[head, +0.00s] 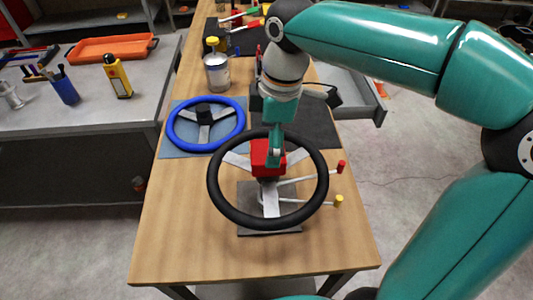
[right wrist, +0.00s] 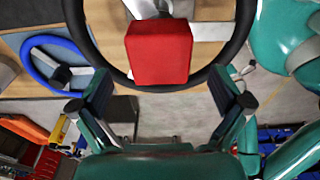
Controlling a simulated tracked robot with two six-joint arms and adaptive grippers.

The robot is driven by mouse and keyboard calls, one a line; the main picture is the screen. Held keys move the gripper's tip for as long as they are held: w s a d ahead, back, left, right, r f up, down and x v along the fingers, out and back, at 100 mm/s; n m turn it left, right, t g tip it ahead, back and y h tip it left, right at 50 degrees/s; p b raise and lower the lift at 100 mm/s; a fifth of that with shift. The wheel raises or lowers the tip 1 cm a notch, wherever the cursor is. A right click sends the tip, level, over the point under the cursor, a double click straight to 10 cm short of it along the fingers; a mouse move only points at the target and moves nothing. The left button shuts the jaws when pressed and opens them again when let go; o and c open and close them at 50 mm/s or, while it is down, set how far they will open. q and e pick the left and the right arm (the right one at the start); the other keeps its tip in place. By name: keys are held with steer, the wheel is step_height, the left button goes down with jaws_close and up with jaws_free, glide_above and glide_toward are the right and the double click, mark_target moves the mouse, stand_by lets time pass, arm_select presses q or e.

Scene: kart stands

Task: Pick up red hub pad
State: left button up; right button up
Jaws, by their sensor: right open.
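The red hub pad (head: 262,160) sits at the centre of a black steering wheel (head: 221,205), mounted on a stand on the wooden table. In the right wrist view the pad (right wrist: 158,52) is a red block with rounded edges, framed by the black rim. My right gripper (head: 275,153) points down at the pad and partly hides it in the head view. Its two fingers (right wrist: 160,90) are spread wide, one to each side of the pad, with visible gaps and nothing held. How far the fingertips reach down beside the pad is unclear. My left gripper is out of view.
Two levers with red (head: 341,167) and yellow (head: 339,201) knobs stick out right of the stand. A blue steering wheel (head: 174,134) lies behind to the left, near a metal can (head: 217,77). The table's front (head: 200,250) is clear. A grey workbench (head: 120,110) stands at left.

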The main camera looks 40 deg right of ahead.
step_height(320, 180, down, 3)
steer(key=shift+w+a+f, duration=0.15)
steer(key=shift+f, duration=0.05)
steer(key=c, duration=1.2)
steer(key=shift+r, duration=0.1)
